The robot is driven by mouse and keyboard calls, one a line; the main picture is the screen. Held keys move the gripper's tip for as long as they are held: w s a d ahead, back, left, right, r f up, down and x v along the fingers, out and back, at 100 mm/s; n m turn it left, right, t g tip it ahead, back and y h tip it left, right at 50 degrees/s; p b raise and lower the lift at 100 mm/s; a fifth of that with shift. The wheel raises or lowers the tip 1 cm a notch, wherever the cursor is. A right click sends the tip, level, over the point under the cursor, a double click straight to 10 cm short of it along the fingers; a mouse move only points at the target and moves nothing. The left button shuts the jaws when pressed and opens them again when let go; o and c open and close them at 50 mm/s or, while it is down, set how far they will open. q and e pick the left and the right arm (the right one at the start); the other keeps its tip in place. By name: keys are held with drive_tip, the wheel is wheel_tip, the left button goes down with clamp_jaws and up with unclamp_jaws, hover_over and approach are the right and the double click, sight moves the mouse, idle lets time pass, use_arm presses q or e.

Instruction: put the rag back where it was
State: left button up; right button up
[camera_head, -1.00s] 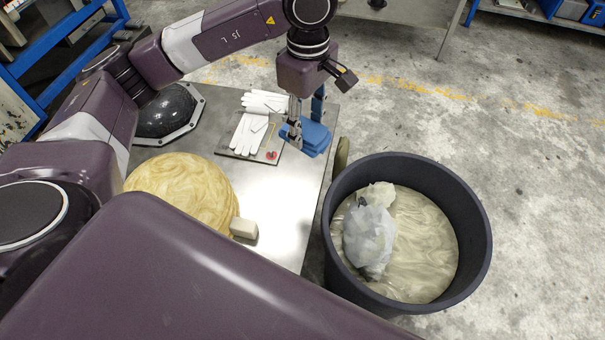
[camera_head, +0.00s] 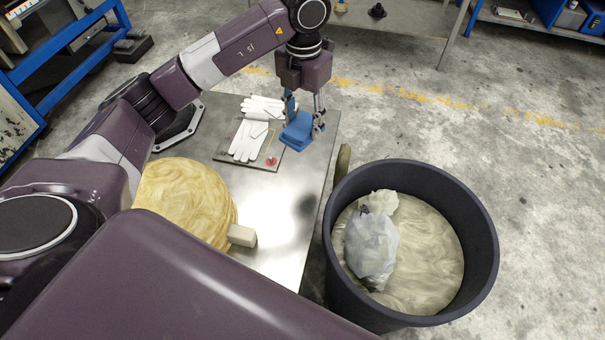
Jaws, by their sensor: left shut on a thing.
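My right gripper is not in view.
White gloves (camera_head: 249,139) and a small red item (camera_head: 271,161) lie on the tray. A round yellowish piece (camera_head: 185,200) and a beige block (camera_head: 242,236) are nearer. A dark bin (camera_head: 483,240) with a plastic bag (camera_head: 371,248) stands right of the table.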

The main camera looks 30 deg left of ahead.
sight(303, 178)
use_arm(q)
wheel_tip(303, 178, down, 18)
drive_tip(key=shift+s+p, duration=0.1)
drive_tip(key=shift+p, duration=0.8)
drive_tip(key=shift+f, duration=0.1)
drive_tip(key=shift+f, duration=0.1)
drive_tip(key=o, duration=1.2)
drive_tip(key=shift+o, duration=0.2)
drive_tip(key=shift+r, duration=0.2)
wheel_tip(303, 178, up, 12)
drive_tip(key=b, duration=0.1)
drive_tip(key=shift+b, duration=0.4)
